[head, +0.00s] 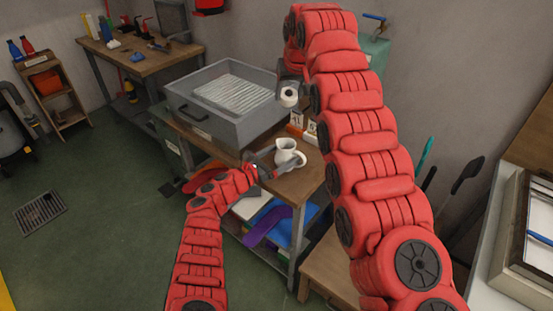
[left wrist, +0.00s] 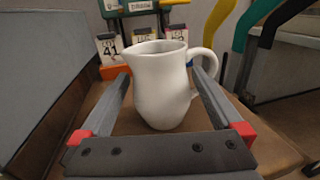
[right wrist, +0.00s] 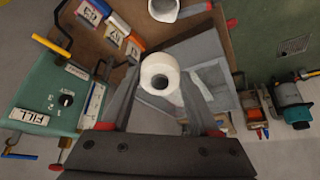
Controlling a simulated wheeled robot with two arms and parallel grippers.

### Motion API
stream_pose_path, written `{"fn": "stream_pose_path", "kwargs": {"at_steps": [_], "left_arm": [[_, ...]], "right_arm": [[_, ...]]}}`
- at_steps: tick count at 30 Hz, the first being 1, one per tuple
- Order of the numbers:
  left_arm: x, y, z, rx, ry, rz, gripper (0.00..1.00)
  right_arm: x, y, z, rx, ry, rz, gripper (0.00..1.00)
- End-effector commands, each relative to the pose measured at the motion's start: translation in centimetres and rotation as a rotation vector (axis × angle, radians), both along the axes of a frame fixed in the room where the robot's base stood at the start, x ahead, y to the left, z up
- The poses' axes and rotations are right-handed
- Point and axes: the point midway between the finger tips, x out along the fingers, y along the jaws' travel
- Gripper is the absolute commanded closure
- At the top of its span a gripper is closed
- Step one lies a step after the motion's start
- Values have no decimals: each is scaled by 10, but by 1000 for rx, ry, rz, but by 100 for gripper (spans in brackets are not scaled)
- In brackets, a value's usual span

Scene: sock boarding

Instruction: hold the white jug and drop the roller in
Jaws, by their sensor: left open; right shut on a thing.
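The white jug (head: 288,152) stands upright on the brown table, with its handle to the right in the left wrist view (left wrist: 160,88). My left gripper (head: 268,162) is open, with one finger on each side of the jug's body; I cannot tell whether they touch it. The white roller (head: 289,97), a short hollow cylinder, is held in the air above and behind the jug in the head view. My right gripper (head: 288,84) is shut on it; the right wrist view shows the roller (right wrist: 160,74) between the fingertips, with part of the jug (right wrist: 165,9) at the top edge.
A large grey box (head: 215,124) with a ridged light surface inside stands left of the jug on the table. Number cards on small coloured stands (head: 297,118) are behind the jug. A green unit labelled FILL (right wrist: 45,95) is near my right gripper.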

Motion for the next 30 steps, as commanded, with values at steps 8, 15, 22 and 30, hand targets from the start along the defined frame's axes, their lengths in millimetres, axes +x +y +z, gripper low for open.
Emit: {"fn": "stream_pose_path", "kwargs": {"at_steps": [8, 15, 22, 30], "left_arm": [[1, -2, -1, 1, 2, 0, 0], [1, -2, -1, 1, 2, 0, 32], [1, -2, -1, 1, 2, 0, 74], [1, -1, -1, 1, 2, 0, 86]], "right_arm": [[0, 0, 0, 0, -1, 0, 97], [0, 0, 0, 0, -1, 0, 97], [0, 0, 0, 0, 0, 0, 97], [1, 0, -7, -1, -1, 0, 97]]}}
